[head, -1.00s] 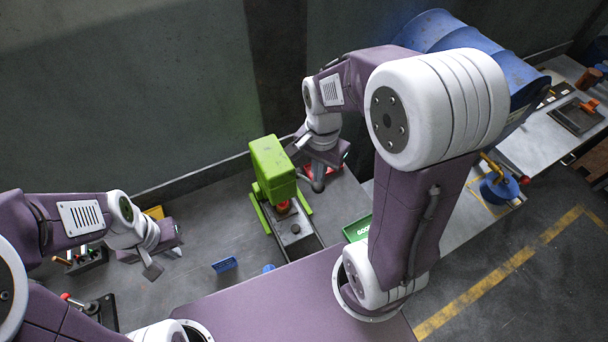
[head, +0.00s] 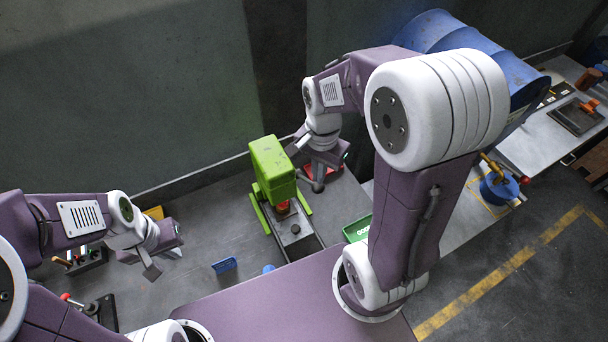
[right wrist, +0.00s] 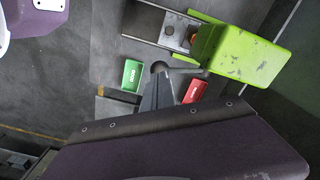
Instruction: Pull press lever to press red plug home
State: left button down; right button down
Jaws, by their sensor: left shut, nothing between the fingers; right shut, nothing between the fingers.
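The green press (head: 272,165) stands on the bench; it also shows in the right wrist view (right wrist: 245,55). The red plug (head: 283,207) is under its head, over the grey base, partly hidden; how deep it sits I cannot tell. A grey lever with a round knob (right wrist: 160,67) reaches out from the press side. My right gripper (head: 318,184) is shut beside the press, its fingers (right wrist: 158,88) at the lever's knob end; whether they touch I cannot tell. My left gripper (head: 152,270) is shut and empty, away to the left of the press.
A green tray (head: 356,229) and a red tray (right wrist: 194,92) lie near the lever. A blue tray (head: 225,265) lies front left of the press. Blue drums stand behind my right arm. The bench between my left gripper and the press is mostly clear.

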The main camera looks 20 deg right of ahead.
aim_at(320, 188)
jog(key=shift+f, duration=0.1)
dwell(0.4)
jog(key=shift+f+b, duration=0.75)
jog(key=shift+f, duration=0.1)
jog(key=shift+s+f+b, duration=0.45)
jog(key=shift+f, duration=0.15)
jog(key=shift+s, duration=0.1)
jog(key=shift+f, duration=0.1)
jog(key=shift+s+f+b, duration=0.4)
jog(key=shift+f+b, duration=0.25)
jog(key=shift+f, duration=0.1)
